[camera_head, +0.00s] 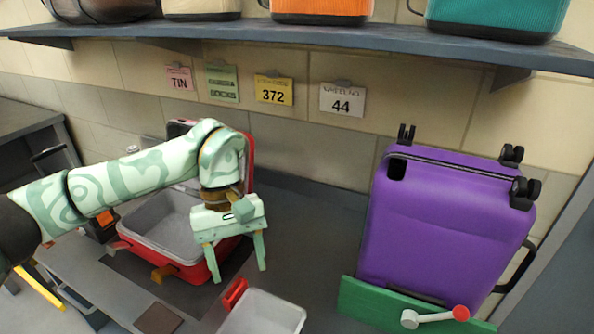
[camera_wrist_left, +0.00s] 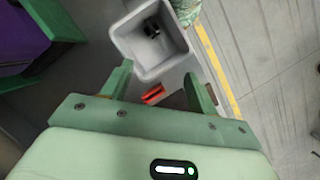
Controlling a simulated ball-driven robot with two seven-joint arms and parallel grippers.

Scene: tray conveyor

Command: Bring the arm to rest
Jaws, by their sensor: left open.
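My left gripper (camera_head: 238,272) is pale green, points down and is open with nothing between its fingers. It hangs in front of the open red suitcase (camera_head: 190,272) and above a grey bin (camera_head: 262,312). In the left wrist view, the open fingers (camera_wrist_left: 158,75) spread apart, with the bin (camera_wrist_left: 128,35) beyond them and a small dark thing (camera_wrist_left: 151,28) inside it. A red handle-like part (camera_wrist_left: 153,94) shows between the fingers, beside the bin. My right gripper is in neither view.
A dark shelf (camera_head: 300,36) with several bags runs along the top. Signs (camera_head: 342,101) hang on the tiled wall.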

